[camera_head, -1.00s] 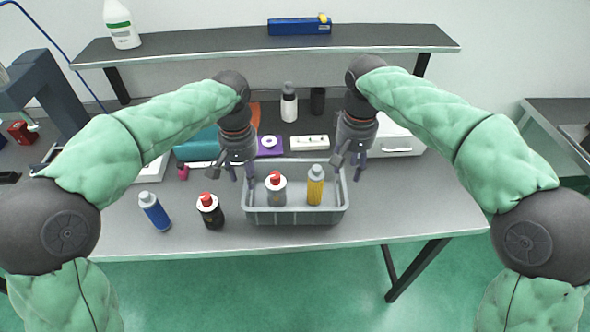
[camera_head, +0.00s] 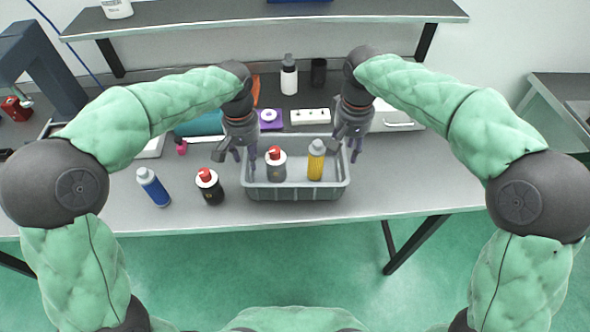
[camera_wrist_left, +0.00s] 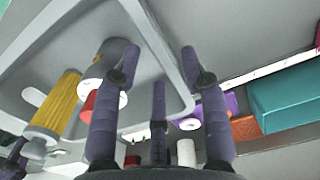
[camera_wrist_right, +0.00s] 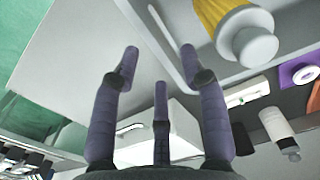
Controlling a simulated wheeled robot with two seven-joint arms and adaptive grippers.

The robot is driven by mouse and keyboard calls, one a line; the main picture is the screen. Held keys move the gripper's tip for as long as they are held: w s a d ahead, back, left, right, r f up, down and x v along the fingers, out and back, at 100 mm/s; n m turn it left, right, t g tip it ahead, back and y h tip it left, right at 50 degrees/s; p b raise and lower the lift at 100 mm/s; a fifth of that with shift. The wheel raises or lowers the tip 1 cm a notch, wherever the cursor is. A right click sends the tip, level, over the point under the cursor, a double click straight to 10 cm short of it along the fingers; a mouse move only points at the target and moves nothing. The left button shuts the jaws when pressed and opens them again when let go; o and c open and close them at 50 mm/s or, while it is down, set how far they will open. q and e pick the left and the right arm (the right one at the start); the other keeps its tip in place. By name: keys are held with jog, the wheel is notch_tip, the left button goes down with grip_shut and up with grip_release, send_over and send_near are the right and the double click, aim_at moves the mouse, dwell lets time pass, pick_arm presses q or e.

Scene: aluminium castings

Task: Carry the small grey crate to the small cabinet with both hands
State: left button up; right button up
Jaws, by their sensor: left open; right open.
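The small grey crate (camera_head: 295,193) stands on the table near its front edge. It holds a grey bottle with a red cap (camera_head: 276,165) and a yellow bottle (camera_head: 316,162), both upright. My left gripper (camera_head: 240,158) is open at the crate's left end; in the left wrist view, the crate's rim (camera_wrist_left: 156,42) runs between its fingers. My right gripper (camera_head: 347,150) is open at the right end, with the rim (camera_wrist_right: 163,25) between its fingers. Contact cannot be told. A white unit with a handle (camera_head: 396,121), apparently the small cabinet, stands behind right, partly hidden by my right arm.
A blue bottle (camera_head: 153,187) and a black bottle with a red cap (camera_head: 210,188) stand left of the crate. Behind it are a purple item (camera_head: 270,121), a white block (camera_head: 311,117) and a white bottle (camera_head: 289,75). The table right of the crate is clear.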

aim_at(344, 160)
pick_arm(q)
jog(key=shift+f, duration=2.7)
pick_arm(e)
jog(key=shift+f, duration=2.7)
pick_arm(q)
grip_shut()
pick_arm(e)
grip_shut()
